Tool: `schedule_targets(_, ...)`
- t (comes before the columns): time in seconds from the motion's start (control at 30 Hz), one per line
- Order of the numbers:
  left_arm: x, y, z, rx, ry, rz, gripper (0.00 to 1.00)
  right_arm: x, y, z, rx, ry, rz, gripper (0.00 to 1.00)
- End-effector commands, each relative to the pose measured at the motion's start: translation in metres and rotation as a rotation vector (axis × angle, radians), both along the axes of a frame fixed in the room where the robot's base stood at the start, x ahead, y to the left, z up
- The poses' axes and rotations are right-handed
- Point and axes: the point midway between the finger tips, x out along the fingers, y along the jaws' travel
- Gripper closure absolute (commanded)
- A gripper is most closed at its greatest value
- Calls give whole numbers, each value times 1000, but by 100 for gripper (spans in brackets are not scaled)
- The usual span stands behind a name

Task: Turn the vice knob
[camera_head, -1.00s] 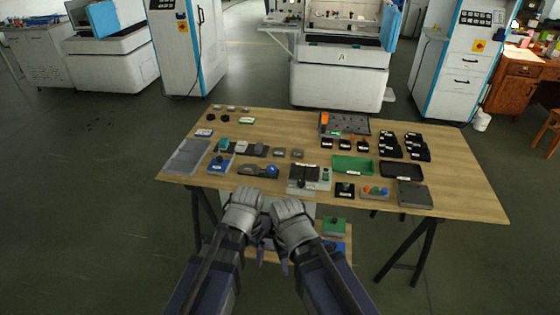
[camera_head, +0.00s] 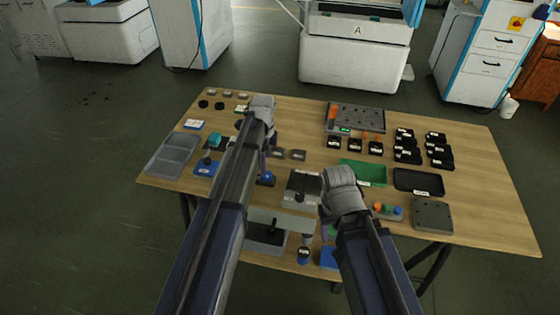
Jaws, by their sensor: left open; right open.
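A blue ball-shaped knob (camera_head: 266,179) shows on the tabletop just right of my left forearm. It looks like the vice knob. The grey vice body beside it is mostly hidden behind that forearm. My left gripper (camera_head: 263,155) is open.
The wooden table (camera_head: 480,215) also bears a grey tray (camera_head: 172,155), a green tray (camera_head: 362,172), a black tray (camera_head: 418,181) and a grey plate (camera_head: 432,215). Several black blocks (camera_head: 408,148) stand at right. A lower shelf (camera_head: 280,262) holds more parts.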

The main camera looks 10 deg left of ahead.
Motion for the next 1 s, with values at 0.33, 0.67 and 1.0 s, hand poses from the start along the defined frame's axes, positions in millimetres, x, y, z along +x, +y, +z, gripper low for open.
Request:
schedule_targets(0.33, 4, 5, -3, -2, -2, -27, 16, 0, 0, -3, 0, 0, 0, 50)
schedule_targets(0.67, 4, 4, -31, -2, -1, -26, 16, 0, 0, -31, 0, 0, 0, 50)
schedule_targets(1.0, 4, 4, -73, -2, -1, -26, 16, 0, 0, -73, 0, 0, 0, 50)
